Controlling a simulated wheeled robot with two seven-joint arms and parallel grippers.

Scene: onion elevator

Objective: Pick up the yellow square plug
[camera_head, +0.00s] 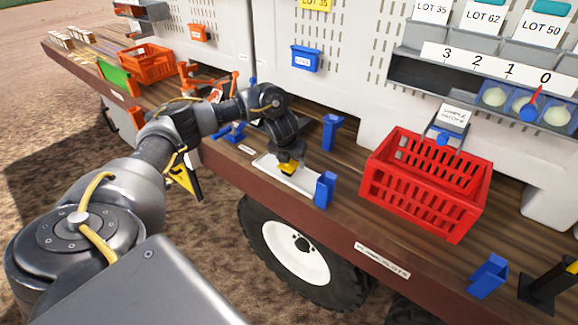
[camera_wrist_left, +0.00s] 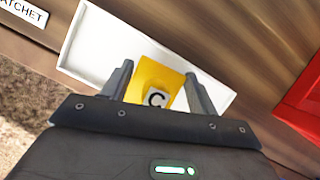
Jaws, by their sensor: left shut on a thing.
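The yellow square plug (camera_wrist_left: 157,76) has a label with the letter C and sits between the fingers of my left gripper (camera_wrist_left: 158,88) in the left wrist view. In the head view the plug (camera_head: 289,168) shows as a small yellow patch under my left gripper (camera_head: 288,163). The gripper is shut on it, over a white tray (camera_head: 303,181) on the wooden bench. The tray also shows in the left wrist view (camera_wrist_left: 92,44). I cannot tell whether the plug still touches the tray. My right gripper does not show.
A blue bracket (camera_head: 325,189) stands at the tray's right end, and another blue bracket (camera_head: 331,131) stands behind it. A red crate (camera_head: 425,209) is to the right. An orange crate (camera_head: 147,66) is at the far left. The bench's front edge (camera_head: 345,228) is close to the tray.

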